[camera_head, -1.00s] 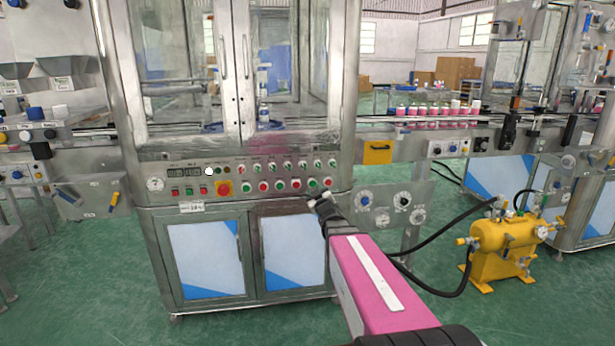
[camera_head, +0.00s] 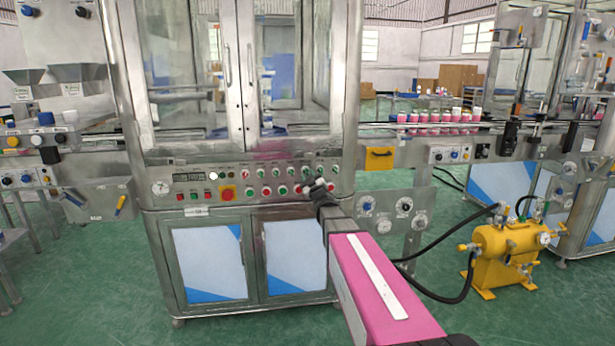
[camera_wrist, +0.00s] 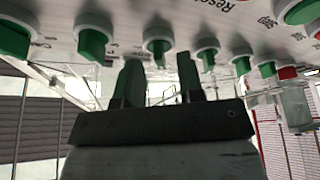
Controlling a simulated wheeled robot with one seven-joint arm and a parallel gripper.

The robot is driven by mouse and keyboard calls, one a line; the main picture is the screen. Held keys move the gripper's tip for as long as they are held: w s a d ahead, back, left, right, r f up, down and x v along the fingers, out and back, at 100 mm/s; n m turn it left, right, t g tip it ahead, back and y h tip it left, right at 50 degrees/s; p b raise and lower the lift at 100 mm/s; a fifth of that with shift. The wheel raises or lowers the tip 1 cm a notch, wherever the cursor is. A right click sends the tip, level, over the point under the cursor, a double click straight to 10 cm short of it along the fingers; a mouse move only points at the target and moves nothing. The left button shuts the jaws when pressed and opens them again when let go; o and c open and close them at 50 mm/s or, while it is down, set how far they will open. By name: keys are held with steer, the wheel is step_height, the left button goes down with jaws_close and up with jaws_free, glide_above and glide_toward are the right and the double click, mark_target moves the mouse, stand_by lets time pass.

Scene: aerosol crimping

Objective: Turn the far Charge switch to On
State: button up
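The control panel (camera_head: 345,182) of the steel crimping machine has an upper row of small switches (camera_head: 290,173) and a lower row of red and green buttons (camera_head: 266,190). My gripper (camera_head: 318,186) is at the right part of these rows and covers some of the controls. In the wrist view my gripper (camera_wrist: 158,66) has its two dark fingers apart, with nothing between them that I can see held. A green knob in a white ring (camera_wrist: 158,46) shows just beyond the gap. Which control is the far Charge switch cannot be read.
More green knobs flank the fingers closely, one to the left (camera_wrist: 93,40) and one to the right (camera_wrist: 207,57). A gauge plate (camera_head: 385,210) stands right of the cabinet. A yellow tank (camera_head: 508,255) with black hoses is on the floor at the right.

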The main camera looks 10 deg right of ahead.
steer(key=shift+x, duration=0.8)
jaws_close()
steer(key=shift+m+h, duration=0.4)
steer(key=shift+m, duration=0.1)
steer(key=m+h, duration=0.2)
steer(key=m, duration=0.3)
steer(key=m+h, duration=0.3)
steer(key=m, duration=0.3)
steer(key=m+h, duration=0.3)
steer(key=m, duration=0.2)
steer(key=shift+a, duration=0.3)
steer(key=shift+m, duration=0.4)
